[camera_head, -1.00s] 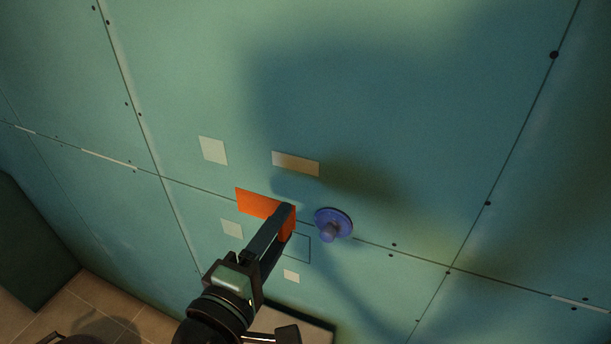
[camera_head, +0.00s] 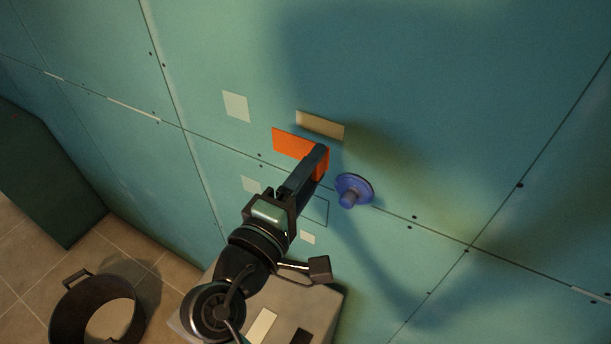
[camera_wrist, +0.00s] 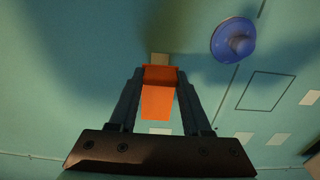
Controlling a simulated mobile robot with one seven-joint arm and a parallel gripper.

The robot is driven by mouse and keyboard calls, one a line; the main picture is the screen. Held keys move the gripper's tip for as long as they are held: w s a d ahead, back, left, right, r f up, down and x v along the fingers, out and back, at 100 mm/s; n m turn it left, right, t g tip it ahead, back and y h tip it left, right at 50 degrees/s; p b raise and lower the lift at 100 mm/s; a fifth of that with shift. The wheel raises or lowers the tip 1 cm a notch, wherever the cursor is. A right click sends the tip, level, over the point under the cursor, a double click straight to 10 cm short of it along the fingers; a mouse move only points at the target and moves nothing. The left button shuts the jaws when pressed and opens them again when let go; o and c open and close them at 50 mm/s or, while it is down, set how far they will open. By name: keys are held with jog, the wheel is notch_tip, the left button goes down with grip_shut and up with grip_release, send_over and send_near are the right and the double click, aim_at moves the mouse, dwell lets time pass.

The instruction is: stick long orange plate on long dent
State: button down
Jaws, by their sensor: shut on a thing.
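The long orange plate (camera_head: 295,145) is held by its right end in my gripper (camera_head: 318,160), in front of the green wall. In the wrist view the plate (camera_wrist: 157,100) sits between both fingers of my gripper (camera_wrist: 159,85). A long pale patch (camera_head: 320,125) lies on the wall just above the plate; its edge also shows past the plate in the wrist view (camera_wrist: 159,59). I cannot tell whether this patch is the long dent, or whether the plate touches the wall. A dark rectangular outline (camera_head: 318,209) is below my gripper.
A blue round knob (camera_head: 352,190) sticks out from the wall right of my gripper. Smaller pale patches (camera_head: 236,106) are on the wall around. A grey box (camera_head: 322,300) stands below with a pale and a dark piece on top. A dark round bucket (camera_head: 75,312) is on the floor.

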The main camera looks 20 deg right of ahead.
jog(key=shift+x, duration=2.85)
jog(key=shift+w+d, duration=0.1)
jog(key=shift+d, duration=0.05)
jog(key=shift+c, duration=1.4)
grip_release()
jog(key=b+v, duration=0.5)
jog(key=v, duration=0.8)
